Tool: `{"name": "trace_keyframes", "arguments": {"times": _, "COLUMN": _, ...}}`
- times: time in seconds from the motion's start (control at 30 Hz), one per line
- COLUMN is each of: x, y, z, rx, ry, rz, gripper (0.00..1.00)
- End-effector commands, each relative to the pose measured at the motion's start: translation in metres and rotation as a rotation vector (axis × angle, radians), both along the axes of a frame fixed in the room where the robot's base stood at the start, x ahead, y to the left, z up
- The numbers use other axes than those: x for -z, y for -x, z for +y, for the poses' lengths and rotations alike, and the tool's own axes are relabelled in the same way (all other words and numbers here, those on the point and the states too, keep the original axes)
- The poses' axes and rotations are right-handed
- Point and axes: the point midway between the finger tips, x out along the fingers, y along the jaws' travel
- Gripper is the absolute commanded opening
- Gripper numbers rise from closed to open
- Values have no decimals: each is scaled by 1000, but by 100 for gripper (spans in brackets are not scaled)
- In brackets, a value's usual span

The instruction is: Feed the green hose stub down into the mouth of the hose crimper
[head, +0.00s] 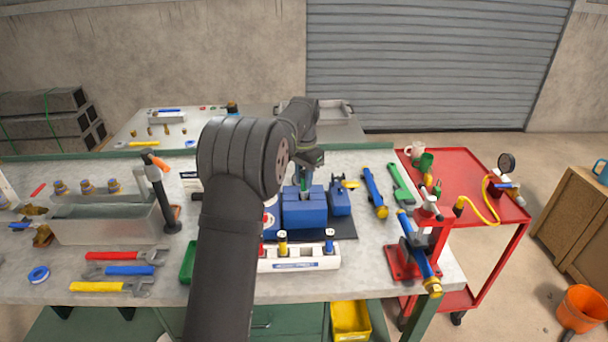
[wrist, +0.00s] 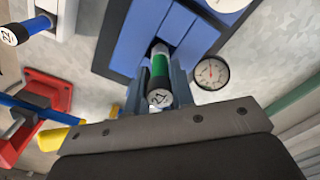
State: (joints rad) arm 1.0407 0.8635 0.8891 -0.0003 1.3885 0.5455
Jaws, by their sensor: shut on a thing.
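The green hose stub (wrist: 159,68) has a pale, numbered end cap facing the camera in the wrist view. My gripper (wrist: 160,84) is shut on it, with a finger on each side. The hose crimper (head: 304,212) is a blue block on a dark mat on the bench, below my gripper (head: 307,166) in the head view. In the wrist view the crimper (wrist: 135,40) lies just beyond the stub. The stub's far end lines up with the crimper's mouth. I cannot tell how far inside it is, as the stub and fingers hide the opening.
A white rack (head: 300,262) with yellow and blue capped stubs stands in front of the crimper. A red stand (head: 407,262) holding a blue tube is at the right. A round gauge (wrist: 211,73) is close beside my fingers.

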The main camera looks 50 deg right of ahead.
Motion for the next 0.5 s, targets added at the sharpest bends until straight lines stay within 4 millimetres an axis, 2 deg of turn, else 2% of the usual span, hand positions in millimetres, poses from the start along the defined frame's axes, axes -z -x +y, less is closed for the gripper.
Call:
{"name": "trace_keyframes", "arguments": {"times": 0.2, "x": 8, "y": 0, "z": 0, "rx": 0, "ry": 0, "rz": 0, "gripper": 0}}
{"name": "trace_keyframes", "arguments": {"times": 0.5, "x": 9, "y": 0, "z": 0, "rx": 0, "ry": 0, "rz": 0, "gripper": 0}}
